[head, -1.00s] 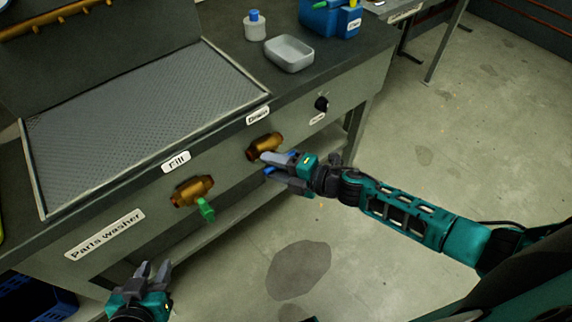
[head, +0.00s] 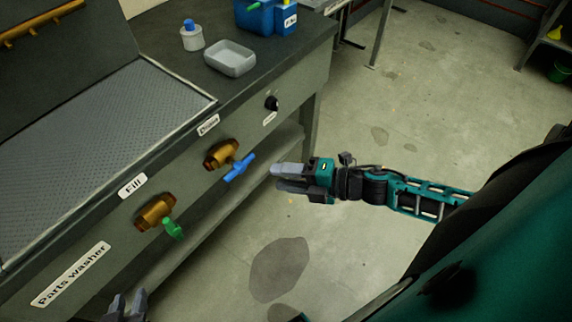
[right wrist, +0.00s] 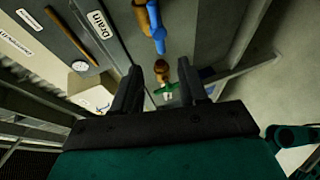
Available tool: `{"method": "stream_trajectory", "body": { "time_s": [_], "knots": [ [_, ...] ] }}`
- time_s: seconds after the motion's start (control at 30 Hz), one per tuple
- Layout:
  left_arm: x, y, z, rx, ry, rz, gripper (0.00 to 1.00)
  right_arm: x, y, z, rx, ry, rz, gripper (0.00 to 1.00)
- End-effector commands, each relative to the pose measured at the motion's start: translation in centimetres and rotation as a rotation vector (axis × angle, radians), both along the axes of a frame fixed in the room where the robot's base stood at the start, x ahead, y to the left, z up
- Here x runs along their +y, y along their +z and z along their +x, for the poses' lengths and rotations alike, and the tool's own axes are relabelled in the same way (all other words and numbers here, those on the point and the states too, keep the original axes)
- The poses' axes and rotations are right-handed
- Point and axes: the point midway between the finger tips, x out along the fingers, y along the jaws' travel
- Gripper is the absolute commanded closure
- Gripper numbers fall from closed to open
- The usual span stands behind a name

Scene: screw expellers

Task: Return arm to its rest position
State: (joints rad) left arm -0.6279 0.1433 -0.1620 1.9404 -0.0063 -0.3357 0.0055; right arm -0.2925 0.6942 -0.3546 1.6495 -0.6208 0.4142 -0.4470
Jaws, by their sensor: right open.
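My right gripper (head: 274,176) is open and empty, out over the floor to the right of the parts washer. It is apart from the blue valve handle (head: 239,167), which sits on the brass drain valve (head: 220,153). In the right wrist view, nothing lies between the two spread fingers (right wrist: 160,69), and the blue handle (right wrist: 156,30) is beyond them. My left gripper (head: 127,302) shows only its fingers at the bottom edge, spread with a gap and nothing seen between them.
The fill valve (head: 155,212) with its green handle (head: 173,229) is on the washer's front, left of the drain valve. The floor (head: 350,270) beside the washer is clear.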

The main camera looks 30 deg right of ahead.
Motion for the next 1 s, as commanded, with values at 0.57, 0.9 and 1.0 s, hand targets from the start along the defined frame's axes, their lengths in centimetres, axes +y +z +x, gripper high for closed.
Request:
{"method": "stream_trajectory", "body": {
  "time_s": [0.57, 0.9, 1.0],
  "knots": [
    [0.0, 0.0, 0.0, 0.001, 0.0, 0.0, 0.66, 1.3, 0.1, 0.0, 0.126, -0.197, 0.198, 0.57],
    [0.0, 0.1, 0.1, -0.002, -0.001, 0.0, 0.66, 2.6, -3.2, -4.7, 0.753, -0.927, 0.951, 0.57],
    [0.0, 0.1, 0.2, -0.003, -0.001, 0.0, 0.66, 3.0, -3.9, -6.0, 0.86, -1.026, 1.059, 0.57]
  ]
}}
